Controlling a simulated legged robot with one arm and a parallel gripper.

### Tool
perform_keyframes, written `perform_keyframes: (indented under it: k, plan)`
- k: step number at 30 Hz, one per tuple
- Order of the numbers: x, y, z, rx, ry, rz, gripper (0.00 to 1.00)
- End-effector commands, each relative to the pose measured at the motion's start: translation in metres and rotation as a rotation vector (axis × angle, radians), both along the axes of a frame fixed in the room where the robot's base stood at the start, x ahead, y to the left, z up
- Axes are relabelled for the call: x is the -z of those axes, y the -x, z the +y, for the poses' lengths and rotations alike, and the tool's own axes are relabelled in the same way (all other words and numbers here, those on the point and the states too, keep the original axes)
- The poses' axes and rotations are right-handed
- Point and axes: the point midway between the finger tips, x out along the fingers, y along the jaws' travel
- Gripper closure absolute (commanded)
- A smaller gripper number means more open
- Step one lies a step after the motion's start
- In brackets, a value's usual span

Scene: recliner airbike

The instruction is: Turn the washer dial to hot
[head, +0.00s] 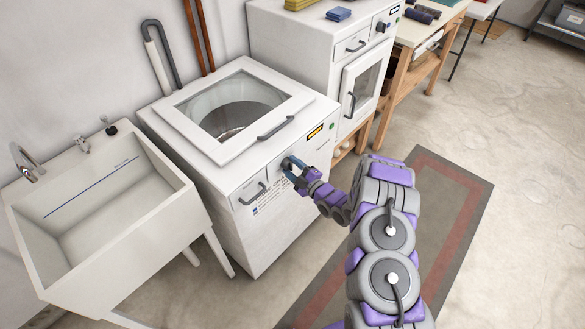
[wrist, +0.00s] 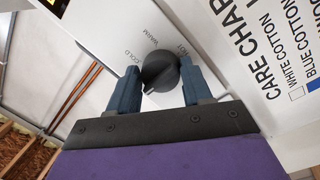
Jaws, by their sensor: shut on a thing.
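The white washer (head: 240,140) is a top-loader with a glass lid, and its dial is on the front panel. In the wrist view the dial (wrist: 160,70) is black and round with a raised grip bar. The labels COLD, WARM and HOT are printed around it. The bar slants from lower left to upper right, its upper right end near HOT; I cannot tell which end is the pointer. My gripper (wrist: 156,82) is shut on the dial, one blue finger on each side. In the head view my gripper (head: 293,170) is at the front panel and hides most of the dial.
A drawer handle (head: 253,194) is left of the dial. A utility sink (head: 105,250) stands left of the washer. A white dryer (head: 300,60) stands behind it to the right, with a wooden workbench (head: 405,75) beyond. A mat (head: 440,200) lies on the open floor.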

Motion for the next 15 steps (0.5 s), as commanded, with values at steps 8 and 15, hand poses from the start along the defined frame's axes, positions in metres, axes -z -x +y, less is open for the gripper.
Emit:
perform_keyframes:
  k: [8, 15]
  plan:
    - [0.0036, 0.0016, 0.0008, -0.003, 0.001, 0.010, 0.81]
    - [0.0034, 0.0018, 0.0002, -0.001, -0.033, 0.056, 0.81]
